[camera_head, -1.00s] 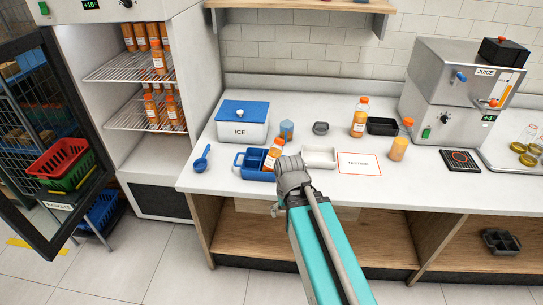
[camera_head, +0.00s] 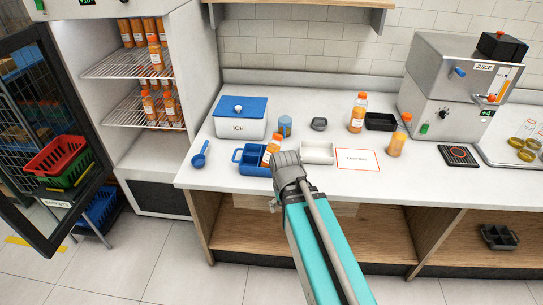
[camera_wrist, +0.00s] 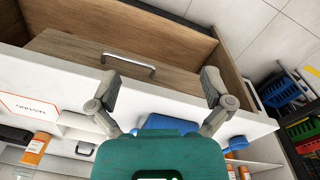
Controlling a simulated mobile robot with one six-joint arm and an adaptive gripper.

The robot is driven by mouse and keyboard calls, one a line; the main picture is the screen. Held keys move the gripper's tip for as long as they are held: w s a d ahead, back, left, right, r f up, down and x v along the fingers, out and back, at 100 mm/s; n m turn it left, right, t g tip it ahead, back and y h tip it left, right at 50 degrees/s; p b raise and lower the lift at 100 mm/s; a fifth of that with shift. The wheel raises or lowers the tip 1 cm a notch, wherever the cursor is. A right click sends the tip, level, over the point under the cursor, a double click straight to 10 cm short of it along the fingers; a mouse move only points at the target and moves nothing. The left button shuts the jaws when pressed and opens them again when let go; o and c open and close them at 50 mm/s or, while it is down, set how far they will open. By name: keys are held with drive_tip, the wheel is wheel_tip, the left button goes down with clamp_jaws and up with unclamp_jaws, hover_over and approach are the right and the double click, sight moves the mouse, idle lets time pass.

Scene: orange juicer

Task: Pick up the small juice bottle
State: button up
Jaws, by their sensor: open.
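Several orange juice bottles with orange caps are in view, and I cannot tell which is the small one. One bottle (camera_head: 270,153) leans in the blue divided tray (camera_head: 240,161) at the counter's front, just left of my gripper. Another bottle (camera_head: 358,112) stands upright further back, and a third bottle (camera_head: 397,139) stands to the right. My gripper (camera_wrist: 159,77) is open and empty in the wrist view, facing the counter edge and a wooden drawer. An orange bottle (camera_wrist: 38,146) shows at left in the wrist view.
A white tray (camera_head: 318,148), a blue-lidded ice box (camera_head: 240,124) and a blue scoop (camera_head: 200,156) sit on the counter. The juicer (camera_head: 450,100) stands right. The open fridge (camera_head: 133,95) holds several bottles. A metal drawer handle (camera_wrist: 128,63) sits below the counter edge.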

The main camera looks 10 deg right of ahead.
drive_tip(key=w+f+n+t+h+b, duration=0.1)
drive_tip(key=w+f+n+h+b, duration=0.15)
drive_tip(key=w+n, duration=0.3)
drive_tip(key=n+t+h+b, duration=0.6)
drive_tip(key=n+t+h, duration=0.15)
drive_tip(key=n, duration=1.15)
approach(268, 156)
drive_tip(key=shift+s+a+r+t, duration=0.25)
drive_tip(key=shift+s+r, duration=0.15)
drive_tip(key=shift+s, duration=0.1)
drive_tip(key=b+x, duration=0.1)
drive_tip(key=x, duration=0.2)
drive_tip(key=b+x, duration=0.2)
drive_tip(key=x, duration=0.2)
drive_tip(key=shift+w+d+f, duration=0.1)
drive_tip(key=shift+w+f, duration=0.1)
drive_tip(key=shift+f, duration=0.15)
drive_tip(key=shift+w+d+f+y, duration=0.1)
drive_tip(key=shift+w+d+y, duration=0.2)
drive_tip(key=shift+d, duration=0.05)
